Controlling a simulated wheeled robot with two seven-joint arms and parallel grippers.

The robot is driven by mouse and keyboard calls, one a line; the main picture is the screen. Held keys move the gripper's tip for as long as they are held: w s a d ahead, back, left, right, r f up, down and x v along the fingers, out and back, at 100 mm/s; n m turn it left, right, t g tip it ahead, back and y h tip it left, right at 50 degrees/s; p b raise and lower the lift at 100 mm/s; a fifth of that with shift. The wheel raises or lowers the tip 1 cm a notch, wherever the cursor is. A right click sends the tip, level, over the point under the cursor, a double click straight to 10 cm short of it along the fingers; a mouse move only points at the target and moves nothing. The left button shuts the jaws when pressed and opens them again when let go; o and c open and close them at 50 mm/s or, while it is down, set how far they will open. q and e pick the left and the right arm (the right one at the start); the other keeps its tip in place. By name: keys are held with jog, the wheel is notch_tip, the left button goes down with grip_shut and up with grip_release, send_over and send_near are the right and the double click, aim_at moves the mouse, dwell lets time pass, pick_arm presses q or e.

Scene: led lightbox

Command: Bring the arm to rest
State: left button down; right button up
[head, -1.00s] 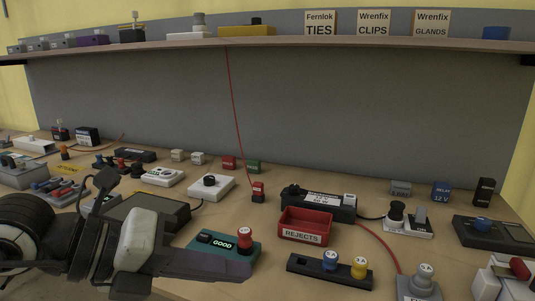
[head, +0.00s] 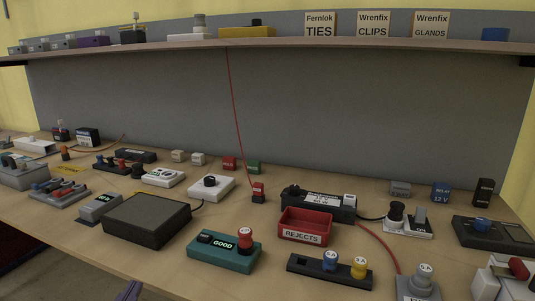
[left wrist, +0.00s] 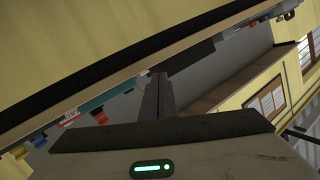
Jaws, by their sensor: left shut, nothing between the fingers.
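My left gripper (head: 130,291) shows only as a small dark tip at the bottom edge of the head view, in front of the bench's front edge. In the left wrist view its two dark fingers (left wrist: 157,97) lie together, shut, with nothing between them. The picture there is tilted, and the bench items lie off to the left, apart from the fingers. The rest of my left arm is outside the head view. My right gripper shows in neither view.
The workbench (head: 80,221) holds a dark box (head: 146,220), a teal GOOD block (head: 223,256), a red REJECTS bin (head: 303,228) and several electrical parts. A shelf (head: 290,44) runs above the back panel. A red cable (head: 236,120) hangs from it.

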pick_arm(q)
jog(key=s+d+f+g+h, duration=0.2)
jog(key=s+f+g, duration=1)
jog(key=s+f, duration=1)
jog(key=w+d+f+t+h, duration=0.2)
jog(key=w+d+f+t, duration=0.2)
jog(key=f, duration=0.6)
jog(key=shift+w+d+f+t, duration=0.2)
jog(key=shift+d+t, duration=0.2)
jog(key=shift+d, duration=0.8)
